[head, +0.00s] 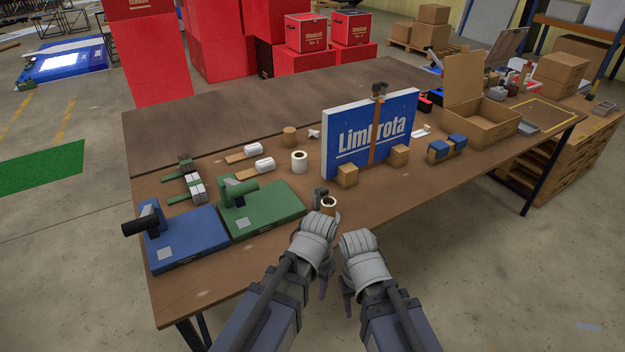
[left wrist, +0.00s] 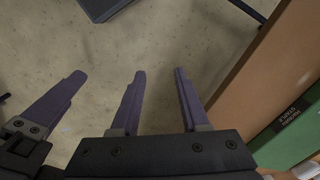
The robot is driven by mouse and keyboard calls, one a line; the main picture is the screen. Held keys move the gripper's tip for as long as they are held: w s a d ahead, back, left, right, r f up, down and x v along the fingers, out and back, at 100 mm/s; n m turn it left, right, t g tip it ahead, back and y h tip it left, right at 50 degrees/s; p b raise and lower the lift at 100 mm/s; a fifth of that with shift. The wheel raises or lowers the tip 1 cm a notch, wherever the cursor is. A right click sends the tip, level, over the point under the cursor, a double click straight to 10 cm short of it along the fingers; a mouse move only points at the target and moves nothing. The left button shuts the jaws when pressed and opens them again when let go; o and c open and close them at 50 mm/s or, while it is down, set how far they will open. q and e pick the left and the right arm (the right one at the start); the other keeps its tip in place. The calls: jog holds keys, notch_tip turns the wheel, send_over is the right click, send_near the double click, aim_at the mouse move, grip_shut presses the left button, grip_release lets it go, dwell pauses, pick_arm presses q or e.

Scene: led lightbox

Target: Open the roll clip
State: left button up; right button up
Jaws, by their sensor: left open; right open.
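A small tan roll (head: 329,206) stands near the table's front edge, with a dark grey clip-like piece (head: 319,196) just behind it. I cannot tell whether this piece is the roll clip or whether it is open. My left gripper (head: 322,288) is open and empty, pointing down in front of the table edge, below the roll. In the left wrist view its two fingers (left wrist: 158,74) are spread over bare floor. My right gripper (head: 347,304) is open beside it on the right, its fingers mostly hidden by the wrist.
A blue base (head: 190,245) and a green base (head: 268,212) lie on the table's left. The blue Limbrota panel (head: 350,150) stands upright behind the roll, with a clamp (head: 379,92) on top. An open cardboard box (head: 480,128) is at right.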

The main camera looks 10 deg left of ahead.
pick_arm(q)
jog(key=w+r+m+h+p, duration=0.2)
jog(key=w+r+p, duration=0.4)
jog(key=w, duration=0.9)
jog(key=m+t+h+p, duration=0.2)
jog(key=m+t+p, duration=0.1)
jog(key=m+p, duration=0.1)
send_near(323, 191)
pick_arm(e)
notch_tip(323, 191, up, 11)
pick_arm(q)
jog(key=b+x, duration=0.7)
jog(key=x, duration=0.1)
jog(key=shift+w+d+f, duration=0.25)
jog(key=shift+d, duration=0.05)
pick_arm(e)
notch_tip(323, 191, down, 6)
jog(key=shift+w+f, duration=0.2)
jog(key=shift+f, duration=0.05)
pick_arm(q)
grip_shut()
